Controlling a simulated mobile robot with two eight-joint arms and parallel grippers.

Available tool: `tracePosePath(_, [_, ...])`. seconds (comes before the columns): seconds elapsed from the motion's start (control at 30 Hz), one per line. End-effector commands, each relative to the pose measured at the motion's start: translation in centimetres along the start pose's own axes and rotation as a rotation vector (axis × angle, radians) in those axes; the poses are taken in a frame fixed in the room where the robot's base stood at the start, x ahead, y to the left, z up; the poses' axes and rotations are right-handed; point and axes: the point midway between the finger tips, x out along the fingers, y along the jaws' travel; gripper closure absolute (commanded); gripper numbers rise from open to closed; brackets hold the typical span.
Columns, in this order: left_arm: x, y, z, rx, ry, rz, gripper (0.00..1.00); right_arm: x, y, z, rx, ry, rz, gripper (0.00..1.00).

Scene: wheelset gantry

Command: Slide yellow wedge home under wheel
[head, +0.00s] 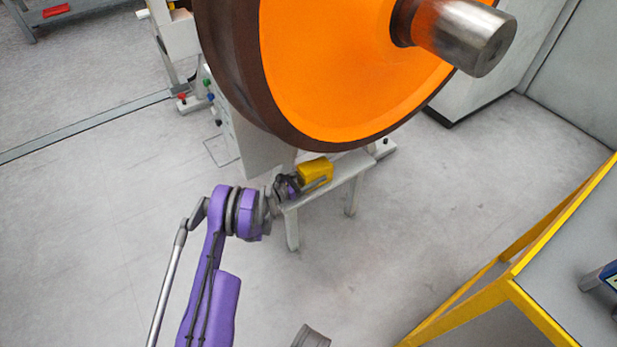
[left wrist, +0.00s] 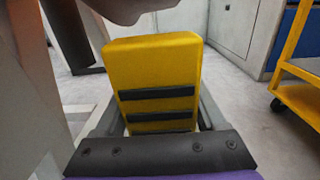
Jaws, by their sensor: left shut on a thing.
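The yellow wedge (head: 315,171) lies on a narrow pale bench (head: 345,172) below the big wheel. The wheel (head: 325,70) has an orange face and a dark brown rim. My left gripper (head: 294,184) is at the wedge's near left end and is shut on it. In the left wrist view the wedge (left wrist: 152,65) stands out ahead of the gripper, with black stripes across its near part. The wheel's dark underside (left wrist: 130,9) shows just above the wedge's far end. I cannot tell whether wedge and wheel touch.
A bare steel axle end (head: 475,38) juts from the wheel toward the upper right. A yellow-framed table (head: 560,280) stands at the lower right. A pale cabinet (head: 495,70) stands behind the wheel. The grey floor left of the bench is mostly clear.

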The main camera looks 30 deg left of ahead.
Motion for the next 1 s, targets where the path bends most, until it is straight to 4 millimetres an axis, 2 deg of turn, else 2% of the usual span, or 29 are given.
tracePosePath(0.4, [2.9, 0.0, -0.1, -0.001, -0.001, 0.000, 1.00, 0.0, 0.0, 0.0, 0.000, 0.000, 0.000, 0.00])
tracePosePath(0.93, [3.7, 0.0, -0.1, -0.001, -0.001, 0.000, 1.00, 0.0, 0.0, 0.0, 0.000, 0.000, 0.000, 0.00])
tracePosePath(0.97, [3.7, 0.0, -0.1, -0.001, -0.001, 0.000, 0.24, 0.0, 0.0, 0.0, 0.000, 0.000, 0.000, 0.00])
tracePosePath(1.0, [3.7, 0.0, -0.1, -0.001, -0.001, 0.000, 0.17, 0.0, 0.0, 0.0, 0.000, 0.000, 0.000, 0.00])
